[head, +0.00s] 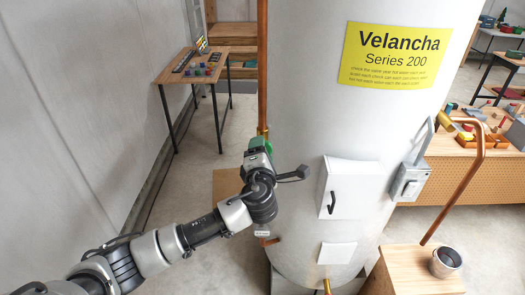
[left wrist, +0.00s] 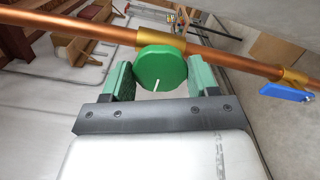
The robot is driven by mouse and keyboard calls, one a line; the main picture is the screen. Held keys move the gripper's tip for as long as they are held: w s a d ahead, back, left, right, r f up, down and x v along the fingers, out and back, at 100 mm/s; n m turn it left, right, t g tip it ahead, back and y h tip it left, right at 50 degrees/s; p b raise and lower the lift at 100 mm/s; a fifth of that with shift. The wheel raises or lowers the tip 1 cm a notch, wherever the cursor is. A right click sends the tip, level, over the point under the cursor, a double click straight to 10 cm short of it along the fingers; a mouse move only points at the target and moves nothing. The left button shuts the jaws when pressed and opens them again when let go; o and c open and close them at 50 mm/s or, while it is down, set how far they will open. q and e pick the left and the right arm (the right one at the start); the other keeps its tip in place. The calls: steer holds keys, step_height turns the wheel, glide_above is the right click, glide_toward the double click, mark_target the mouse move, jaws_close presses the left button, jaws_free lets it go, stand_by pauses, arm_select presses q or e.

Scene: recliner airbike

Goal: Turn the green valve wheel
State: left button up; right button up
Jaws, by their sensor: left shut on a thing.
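The green valve wheel (left wrist: 160,68) sits on a brass fitting (left wrist: 160,41) on a copper pipe (left wrist: 90,30). A short white mark shows near the wheel's lower edge. My left gripper (left wrist: 161,72) is shut on the wheel, one green-padded finger on each side of its rim. In the head view my left gripper (head: 258,145) is against the copper pipe (head: 262,70), at the left side of a large white tank. The gripper mostly hides the wheel there. My right gripper is not in view.
The white tank (head: 305,70) with a yellow label (head: 395,55) stands beside the pipe. A blue-handled valve (left wrist: 286,93) sits farther along the pipe. A white box door (head: 345,188) and a grey switch box (head: 409,182) are on the tank. A small table (head: 190,66) stands at the back left.

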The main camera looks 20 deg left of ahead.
arm_select(q)
steer(key=m, duration=0.3)
stand_by(0.5)
steer(key=o, duration=0.5)
steer(key=shift+s+d, duration=0.1)
steer(key=shift+v, duration=2.4)
